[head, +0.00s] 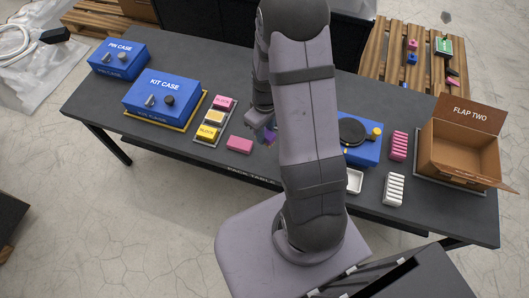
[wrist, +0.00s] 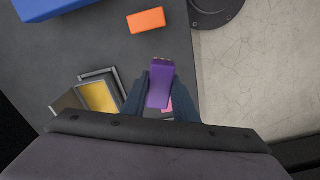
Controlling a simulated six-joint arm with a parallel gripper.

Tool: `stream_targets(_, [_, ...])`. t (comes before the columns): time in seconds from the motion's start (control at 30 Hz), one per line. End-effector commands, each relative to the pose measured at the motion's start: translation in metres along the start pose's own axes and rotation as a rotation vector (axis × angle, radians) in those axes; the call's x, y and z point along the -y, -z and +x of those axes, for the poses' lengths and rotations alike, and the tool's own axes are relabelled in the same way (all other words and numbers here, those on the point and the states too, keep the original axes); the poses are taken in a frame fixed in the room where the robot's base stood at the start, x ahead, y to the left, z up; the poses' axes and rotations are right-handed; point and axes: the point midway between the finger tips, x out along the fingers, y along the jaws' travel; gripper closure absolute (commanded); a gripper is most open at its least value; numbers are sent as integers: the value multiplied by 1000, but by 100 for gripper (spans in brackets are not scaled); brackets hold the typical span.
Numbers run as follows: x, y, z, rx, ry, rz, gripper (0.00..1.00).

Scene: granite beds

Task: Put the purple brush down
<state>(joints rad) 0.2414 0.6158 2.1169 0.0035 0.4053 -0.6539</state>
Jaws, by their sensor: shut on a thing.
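The purple brush (wrist: 160,84) is held between the two fingers of my gripper (wrist: 165,76) in the wrist view. The gripper is shut on it. In the head view a small bit of the purple brush (head: 270,137) shows beside my gripper (head: 266,128), over the dark pack table (head: 265,165). My arm hides most of the gripper there. I cannot tell how high the brush is above the table.
A pink block (head: 240,144) lies near the front edge, beside a tray of labelled blocks (head: 213,133). The blue kit case (head: 160,96) stands farther left. An orange block (wrist: 146,20) lies near the brush in the wrist view. An open cardboard box (head: 460,155) stands right.

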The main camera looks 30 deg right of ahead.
Motion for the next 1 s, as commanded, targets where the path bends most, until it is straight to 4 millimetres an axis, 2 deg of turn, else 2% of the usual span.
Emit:
stream_targets(0.27, [-3,4,3,3,2,17,92])
stream_targets(0.67, [-3,3,52,4,3,17,92])
stream_targets(1.0, [-3,4,63,2,2,17,92])
